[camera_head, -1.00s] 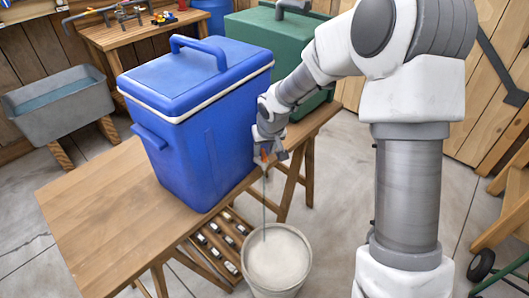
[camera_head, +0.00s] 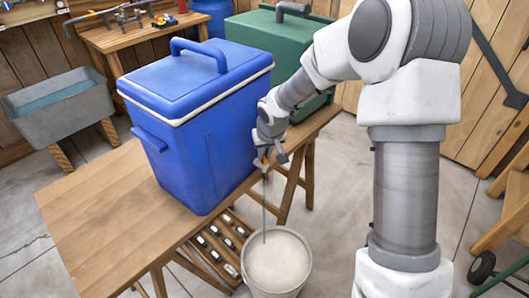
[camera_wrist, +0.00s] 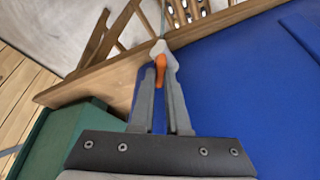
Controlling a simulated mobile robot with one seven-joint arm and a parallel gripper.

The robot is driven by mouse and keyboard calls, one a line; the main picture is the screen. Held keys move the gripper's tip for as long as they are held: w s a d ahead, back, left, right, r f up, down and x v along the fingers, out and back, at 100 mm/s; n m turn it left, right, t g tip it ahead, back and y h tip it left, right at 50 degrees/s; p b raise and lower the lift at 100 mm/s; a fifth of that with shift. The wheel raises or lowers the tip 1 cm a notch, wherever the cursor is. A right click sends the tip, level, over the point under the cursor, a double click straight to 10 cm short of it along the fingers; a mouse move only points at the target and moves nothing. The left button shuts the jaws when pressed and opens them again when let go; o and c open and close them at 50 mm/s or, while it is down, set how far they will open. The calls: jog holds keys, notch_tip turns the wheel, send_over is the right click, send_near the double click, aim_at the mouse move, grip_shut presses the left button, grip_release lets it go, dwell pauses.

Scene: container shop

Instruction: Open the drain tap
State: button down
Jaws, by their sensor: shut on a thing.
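The blue cooler (camera_head: 205,135) stands upright on the wooden table, lid shut. Its drain tap, with an orange lever (camera_wrist: 161,70) and a pale body (camera_wrist: 158,48), is on the cooler's side near the bottom. My gripper (camera_head: 264,163) is at the tap beside the cooler. In the wrist view my gripper (camera_wrist: 158,76) has its fingers on either side of the orange lever, shut on it. A thin stream (camera_head: 265,215) runs from below the tap down to the pale bucket (camera_head: 247,278) on the floor. The tap is largely hidden by my gripper in the head view.
The wooden table (camera_head: 90,215) has a slatted shelf with several small items below. A green cooler (camera_head: 250,40) stands behind my arm. A grey trough (camera_head: 50,115) and a workbench (camera_head: 135,38) are at the back left. Open floor lies right of the bucket.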

jog(key=shift+r+p, duration=0.1)
jog(key=shift+p, duration=0.4)
jog(key=n+p, duration=0.1)
jog(key=p, duration=0.1)
jog(key=n+y+p, duration=0.1)
jog(key=n+p, duration=0.1)
jog(key=shift+d+r, duration=0.15)
jog(key=shift+r, duration=0.05)
jog(key=n+g+y+p, duration=0.1)
jog(key=n+p, duration=0.2)
jog(key=p, duration=0.1)
jog(key=shift+f, duration=0.15)
jog(key=shift+w+f+n+p, duration=0.1)
jog(key=shift+n+p, duration=0.45)
jog(key=shift+n, duration=0.05)
jog(key=c, duration=0.9)
grip_release()
jog(key=shift+y, duration=0.3)
